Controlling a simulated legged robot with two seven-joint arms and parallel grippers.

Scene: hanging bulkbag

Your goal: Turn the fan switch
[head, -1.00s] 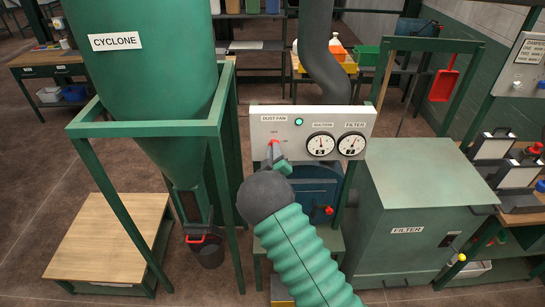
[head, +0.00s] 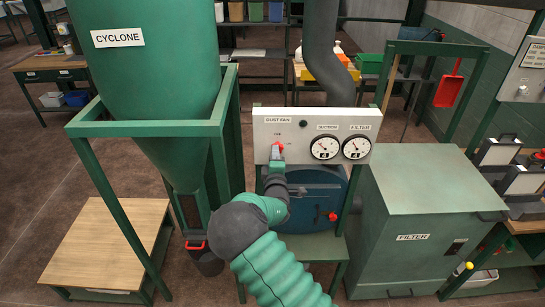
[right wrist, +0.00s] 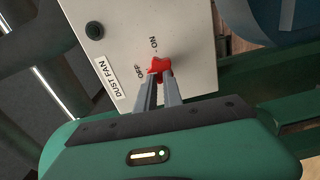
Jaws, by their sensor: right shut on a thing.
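The red fan switch (head: 280,147) is on the white panel (head: 262,130) under the DUST FAN label. In the right wrist view the red switch (right wrist: 160,64) sits near the ON and OFF marks. My right gripper (head: 277,154) reaches it from the front. In the right wrist view the two grey fingers of my right gripper (right wrist: 160,76) are shut on the switch, partly hiding it. Exactly which mark the switch points to is hard to tell. The round indicator lamp (head: 303,124) on the panel is dark. My left gripper is not in view.
Two dial gauges, suction (head: 325,148) and filter (head: 357,148), are on the panel's right side. The green cyclone frame (head: 150,129) stands left and the green filter box (head: 425,190) right. A blue drum (head: 318,190) with a red handle is below the panel.

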